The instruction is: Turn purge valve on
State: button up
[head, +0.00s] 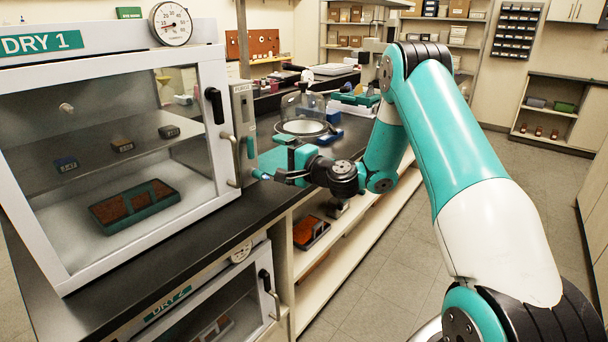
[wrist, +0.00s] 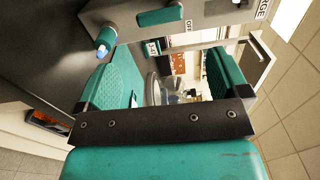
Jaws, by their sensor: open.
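A grey panel (head: 242,112) stands on the right side of the DRY 1 cabinet (head: 215,40). It carries a teal lever (head: 250,147), which looks like the purge valve handle. In the wrist view the teal lever (wrist: 160,16) is at the top, with an OFF label beside it and a label ending in "RGE" further right. A blue-tipped fitting (wrist: 105,40) sticks out to its left. My gripper (head: 280,160) is in front of the panel, open and empty. In the wrist view its teal fingers (wrist: 165,76) are spread apart, and the lever appears beyond them, apart from both.
The cabinet's glass door has a pale handle (head: 229,158) close to my gripper's left. A glass bell jar (head: 302,112) on a round base stands behind on the dark bench. Open shelves lie under the bench. The floor aisle at right is clear.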

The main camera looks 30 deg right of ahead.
jog(key=b+v, duration=0.5)
jog(key=v, duration=0.2)
jog(key=shift+s, duration=0.2)
jog(key=shift+r, duration=0.1)
